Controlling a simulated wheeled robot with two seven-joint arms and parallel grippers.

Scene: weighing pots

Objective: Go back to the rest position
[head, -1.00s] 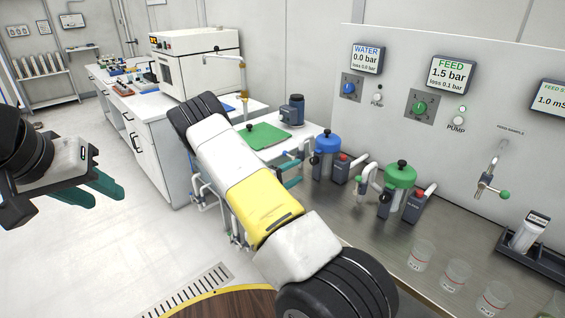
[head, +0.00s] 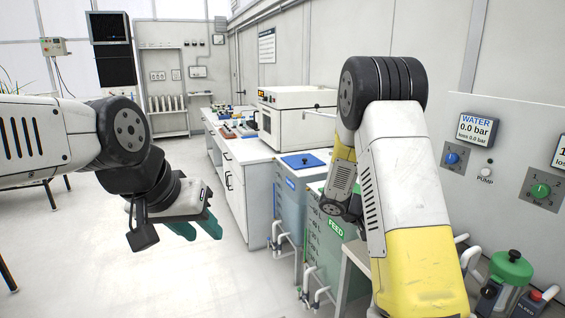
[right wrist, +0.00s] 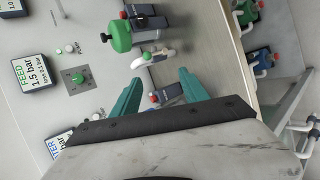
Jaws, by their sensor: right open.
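My left gripper (head: 196,228) hangs over the pale floor at the left of the head view. Its teal fingers are apart and nothing shows between them. My right arm crosses the right half of the head view, folded with its elbow high, and its gripper's fingers cannot be made out there. In the right wrist view my right gripper (right wrist: 157,88) is open, with its two teal fingers wide apart and empty. Beyond the fingers are a green-topped pump unit (right wrist: 119,36) and the panel's FEED display (right wrist: 33,74), with no contact visible.
A blue-lidded tank (head: 303,162) and a green FEED tank (head: 328,240) stand behind my right arm. A white oven (head: 297,118) sits on the bench (head: 248,150). A WATER display (head: 477,130) is on the right panel. Open floor lies at centre left.

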